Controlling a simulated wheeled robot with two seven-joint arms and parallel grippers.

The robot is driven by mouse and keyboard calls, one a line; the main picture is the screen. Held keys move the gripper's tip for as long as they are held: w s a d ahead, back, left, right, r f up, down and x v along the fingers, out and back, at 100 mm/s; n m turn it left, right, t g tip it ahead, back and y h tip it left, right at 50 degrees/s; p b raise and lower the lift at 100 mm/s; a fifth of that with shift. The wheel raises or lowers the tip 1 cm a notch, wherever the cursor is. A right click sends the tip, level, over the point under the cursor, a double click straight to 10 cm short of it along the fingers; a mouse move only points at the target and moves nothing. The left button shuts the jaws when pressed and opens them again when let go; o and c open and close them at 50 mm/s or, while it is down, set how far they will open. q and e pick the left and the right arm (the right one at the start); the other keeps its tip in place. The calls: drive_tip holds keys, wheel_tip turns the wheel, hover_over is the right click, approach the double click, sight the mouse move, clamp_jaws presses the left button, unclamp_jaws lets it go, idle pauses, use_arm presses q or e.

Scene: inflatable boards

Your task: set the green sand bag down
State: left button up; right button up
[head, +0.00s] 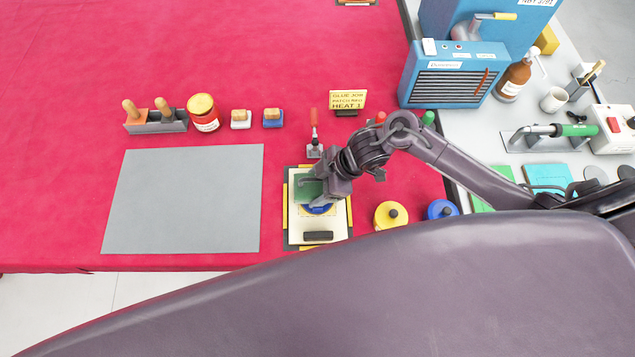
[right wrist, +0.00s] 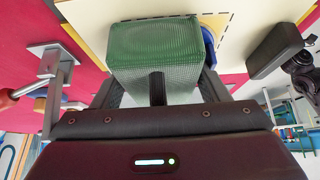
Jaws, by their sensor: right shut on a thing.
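The green sand bag (head: 306,188) is held in my right gripper (head: 322,188) over the upper part of the cream board (head: 337,220). In the right wrist view the bag (right wrist: 155,45) is a green mesh block between the fingers of the gripper (right wrist: 158,88). A round blue patch (head: 319,209) shows partly from under the bag, on the board; its blue edge also shows in the wrist view (right wrist: 208,42). I cannot tell whether the bag touches the patch. My left gripper is not in view.
A black-handled block (head: 318,236) lies at the board's near end. A red-handled tool (head: 314,147) stands just behind it. Yellow (head: 390,216) and blue (head: 441,209) round weights are to the right. A bare grey mat (head: 183,200) lies left.

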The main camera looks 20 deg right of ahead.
drive_tip(key=o, duration=1.3)
drive_tip(key=shift+f, duration=0.15)
drive_tip(key=shift+o, duration=0.2)
drive_tip(key=v, duration=1.2)
drive_tip(key=shift+r+b, duration=0.25)
drive_tip(key=shift+b, duration=0.15)
